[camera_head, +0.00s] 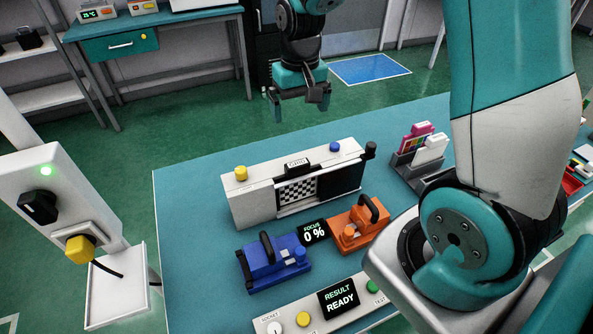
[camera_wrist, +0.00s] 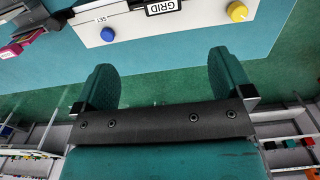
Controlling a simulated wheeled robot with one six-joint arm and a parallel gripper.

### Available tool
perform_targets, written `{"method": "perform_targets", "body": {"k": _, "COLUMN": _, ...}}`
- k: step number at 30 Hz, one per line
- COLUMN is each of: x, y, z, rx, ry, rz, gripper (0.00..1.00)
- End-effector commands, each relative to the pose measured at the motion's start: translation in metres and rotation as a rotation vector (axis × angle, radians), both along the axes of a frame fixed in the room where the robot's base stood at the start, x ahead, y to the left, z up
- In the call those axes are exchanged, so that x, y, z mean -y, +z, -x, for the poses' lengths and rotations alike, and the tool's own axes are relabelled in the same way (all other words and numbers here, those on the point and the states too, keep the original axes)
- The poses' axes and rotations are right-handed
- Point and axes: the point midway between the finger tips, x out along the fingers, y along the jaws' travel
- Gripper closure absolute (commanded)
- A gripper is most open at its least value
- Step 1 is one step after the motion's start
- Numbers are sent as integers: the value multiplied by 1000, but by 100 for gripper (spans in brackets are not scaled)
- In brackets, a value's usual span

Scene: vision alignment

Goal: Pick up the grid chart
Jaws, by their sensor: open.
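A black-and-white checkered panel (camera_head: 300,188) shows in the window of a long white box (camera_head: 250,205) on the table. In the wrist view a label reading GRID (camera_wrist: 168,6) is on the box (camera_wrist: 135,22). A dark rack (camera_head: 408,172) to the right holds a colored card (camera_head: 412,139) and a white card (camera_head: 431,150). I cannot tell which of these is the grid chart. My gripper (camera_head: 297,100) is open and empty, in the air beyond the far side of the box. Its fingers also show in the wrist view (camera_wrist: 162,72), apart from the box.
A blue device (camera_head: 262,268), an orange device (camera_head: 352,228) and a FOCUS 0 % display (camera_head: 313,232) stand before the box. A panel reading RESULT READY (camera_head: 339,298) is at the front. A white post (camera_head: 70,190) with a yellow plug stands left. The table's left part (camera_head: 185,200) is clear.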

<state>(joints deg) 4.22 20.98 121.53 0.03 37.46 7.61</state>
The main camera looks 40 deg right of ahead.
Motion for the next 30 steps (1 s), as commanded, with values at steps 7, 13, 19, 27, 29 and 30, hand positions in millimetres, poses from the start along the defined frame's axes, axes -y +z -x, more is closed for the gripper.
{"method": "perform_targets", "body": {"k": 7, "x": -2, "y": -53, "z": 2, "rx": -10, "ry": 3, "rz": 0, "gripper": 2}}
{"method": "perform_targets", "body": {"k": 13, "x": -3, "y": -94, "z": 1, "rx": -6, "ry": 6, "rz": 0, "gripper": 2}}
{"method": "perform_targets", "body": {"k": 19, "x": -3, "y": -114, "z": 0, "rx": -2, "ry": 7, "rz": 0, "gripper": 2}}
{"method": "perform_targets", "body": {"k": 27, "x": -5, "y": -134, "z": 0, "rx": -7, "ry": 8, "rz": -1, "gripper": 2}}
{"method": "perform_targets", "body": {"k": 29, "x": -6, "y": -142, "z": -1, "rx": -5, "ry": 8, "rz": -1, "gripper": 2}}
{"method": "perform_targets", "body": {"k": 30, "x": -6, "y": -148, "z": -1, "rx": -6, "ry": 8, "rz": -1, "gripper": 2}}
